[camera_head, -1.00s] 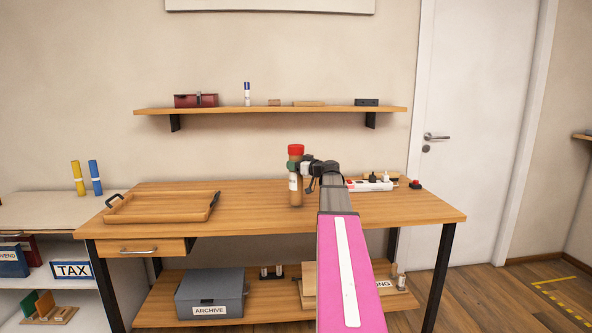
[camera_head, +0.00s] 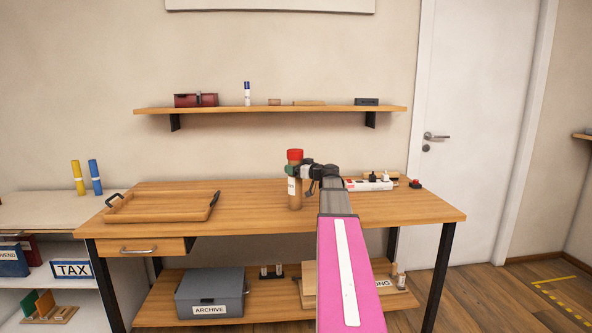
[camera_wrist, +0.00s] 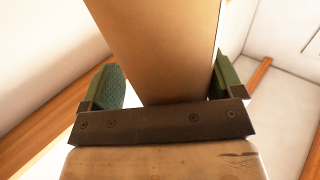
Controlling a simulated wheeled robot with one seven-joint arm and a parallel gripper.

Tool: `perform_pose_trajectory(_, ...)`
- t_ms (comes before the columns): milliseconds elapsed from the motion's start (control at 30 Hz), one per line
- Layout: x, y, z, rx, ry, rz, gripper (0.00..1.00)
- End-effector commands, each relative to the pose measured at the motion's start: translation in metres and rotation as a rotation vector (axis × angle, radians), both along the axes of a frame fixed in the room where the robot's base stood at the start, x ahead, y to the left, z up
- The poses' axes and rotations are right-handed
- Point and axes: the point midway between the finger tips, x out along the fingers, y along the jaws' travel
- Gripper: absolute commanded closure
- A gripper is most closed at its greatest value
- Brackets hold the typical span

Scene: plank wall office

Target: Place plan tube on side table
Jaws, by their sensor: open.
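The plan tube (camera_head: 295,193) is a brown cylinder with a red cap and a white label. It stands upright at the middle of the wooden desk, and its base appears to rest on the top. My gripper (camera_head: 296,170) is around its upper part, just below the cap. In the wrist view the brown tube (camera_wrist: 165,45) passes between the green-padded fingers. The jaws are open, with a gap at the left finger; the right finger is very close to the tube, and contact there is unclear. I cannot tell which surface is the side table.
The desk (camera_head: 255,218) holds a wooden tray (camera_head: 160,208) at left and a power strip (camera_head: 368,185) at right. A wall shelf (camera_head: 270,109) with small items hangs behind. A low cabinet (camera_head: 35,212) at left bears yellow and blue tubes. Desk space between tray and tube is clear.

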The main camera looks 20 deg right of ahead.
Motion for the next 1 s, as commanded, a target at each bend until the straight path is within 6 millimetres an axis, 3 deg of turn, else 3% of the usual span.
perform_pose_trajectory(600, -0.094, -0.051, 0.0, 0.0, 0.0, -0.001, 0.14)
perform_pose_trajectory(1000, -0.105, -0.058, 0.0, 0.0, 0.0, 0.0, 0.14)
